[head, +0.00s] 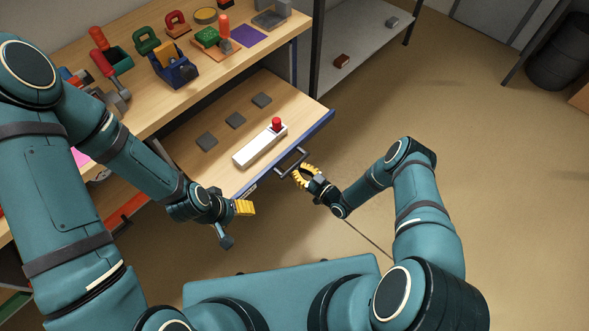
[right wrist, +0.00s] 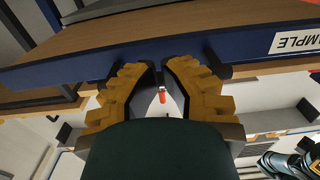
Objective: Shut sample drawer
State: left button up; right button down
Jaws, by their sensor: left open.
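The sample drawer (head: 222,157) stands pulled out below the bench top, with a blue front and a dark bar handle (head: 290,161). In the right wrist view the blue drawer front (right wrist: 205,48) crosses the picture, with a label ending in "MPLE" (right wrist: 297,40). My right gripper (head: 301,173) is at the handle; its yellow fingers curve towards each other with tips close together. Whether they close on the bar is unclear. My left gripper (head: 236,220) is open and empty, in front of the drawer's left part.
Tools and colored parts crowd the bench top (head: 215,85). A grey shelf (head: 365,45) stands behind.

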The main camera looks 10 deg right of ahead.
jog(key=shift+w+a, duration=0.2)
jog(key=shift+w, duration=0.05)
jog(key=shift+w+a, duration=0.45)
jog(key=shift+w, duration=0.1)
dwell(0.5)
